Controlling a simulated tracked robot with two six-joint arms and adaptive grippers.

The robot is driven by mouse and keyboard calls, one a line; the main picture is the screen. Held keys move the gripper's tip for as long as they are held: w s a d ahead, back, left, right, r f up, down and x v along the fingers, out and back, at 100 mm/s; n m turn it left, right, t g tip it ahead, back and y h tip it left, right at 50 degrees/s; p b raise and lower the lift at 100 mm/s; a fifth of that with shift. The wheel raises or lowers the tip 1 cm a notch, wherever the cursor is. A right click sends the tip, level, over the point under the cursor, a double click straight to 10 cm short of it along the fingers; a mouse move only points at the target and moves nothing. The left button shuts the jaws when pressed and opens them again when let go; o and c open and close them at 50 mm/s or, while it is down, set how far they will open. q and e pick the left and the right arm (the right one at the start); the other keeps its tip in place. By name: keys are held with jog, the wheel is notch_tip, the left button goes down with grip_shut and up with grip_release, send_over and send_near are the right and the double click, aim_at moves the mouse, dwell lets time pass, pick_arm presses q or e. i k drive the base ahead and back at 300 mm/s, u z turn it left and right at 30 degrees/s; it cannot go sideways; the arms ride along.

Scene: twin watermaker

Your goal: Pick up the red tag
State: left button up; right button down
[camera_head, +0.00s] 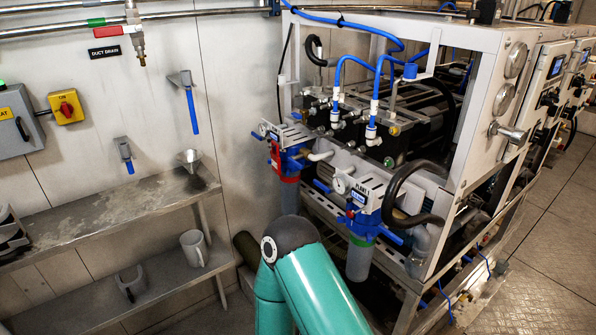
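A small red piece (275,156), possibly the red tag, shows on the front of the left blue-headed filter housing (291,160) of the watermaker. It is too small to tell whether it is a loose tag or a fixed part. A red band circles the housing just below its blue head. A teal arm link of mine rises from the bottom centre, in front of the lower housings. Neither of my grippers is in view.
The watermaker frame (474,120) fills the right, with hoses and a second filter housing (361,205). A metal shelf (105,218) stands along the left wall, with a funnel (190,160) and a grey mug (194,248).

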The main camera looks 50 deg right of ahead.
aim_at(276, 159)
jog(key=z, duration=0.75)
jog(key=k, duration=0.1)
jog(key=u, duration=1.6)
jog(key=i, duration=0.1)
jog(key=z, duration=3.15)
jog(key=i, duration=1)
jog(key=u, duration=0.25)
